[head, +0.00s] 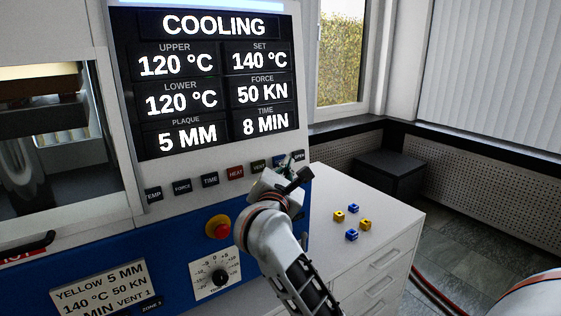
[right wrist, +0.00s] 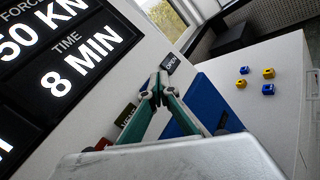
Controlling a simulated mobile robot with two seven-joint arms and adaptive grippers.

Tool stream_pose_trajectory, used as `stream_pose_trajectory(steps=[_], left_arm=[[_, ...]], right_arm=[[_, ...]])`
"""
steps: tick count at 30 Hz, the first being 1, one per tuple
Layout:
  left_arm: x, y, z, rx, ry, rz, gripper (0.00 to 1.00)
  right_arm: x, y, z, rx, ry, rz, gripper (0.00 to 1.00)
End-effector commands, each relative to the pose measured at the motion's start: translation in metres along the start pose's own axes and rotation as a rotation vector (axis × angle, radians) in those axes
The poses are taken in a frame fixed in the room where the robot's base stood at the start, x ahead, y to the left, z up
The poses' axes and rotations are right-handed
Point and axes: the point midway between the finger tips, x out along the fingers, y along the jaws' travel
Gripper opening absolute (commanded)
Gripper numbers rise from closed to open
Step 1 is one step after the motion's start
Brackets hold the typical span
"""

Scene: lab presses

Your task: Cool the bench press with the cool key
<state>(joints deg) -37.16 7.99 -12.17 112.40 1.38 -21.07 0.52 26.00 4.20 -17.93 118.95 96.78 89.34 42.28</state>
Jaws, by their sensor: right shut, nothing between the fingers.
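The bench press display (head: 205,80) reads COOLING, with upper and lower both at 120 °C and set 140 °C. Below it runs a key row with the red HEAT key (head: 236,172), the VENT key (head: 258,165) and the OPEN key (head: 298,156). The key between VENT and OPEN is mostly hidden behind my right gripper (head: 289,165), its label unreadable. In the right wrist view the green fingers of my right gripper (right wrist: 158,88) are shut and empty, with tips over that place. I cannot tell whether they touch the key. My left gripper is not in view.
A red emergency button (head: 218,227) and a dial (head: 220,277) sit on the blue lower panel. A white cabinet (head: 385,215) stands to the right, with several small blue and yellow blocks (head: 352,208) on top. The press opening (head: 50,130) is at left.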

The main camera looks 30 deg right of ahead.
Motion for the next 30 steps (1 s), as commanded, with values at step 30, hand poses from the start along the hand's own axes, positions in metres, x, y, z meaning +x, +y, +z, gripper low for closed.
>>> stream_pose_trajectory(steps=[30], left_arm=[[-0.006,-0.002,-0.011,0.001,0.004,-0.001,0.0]], right_arm=[[-0.035,-0.026,0.026,0.001,0.0,-0.001,0.0]])
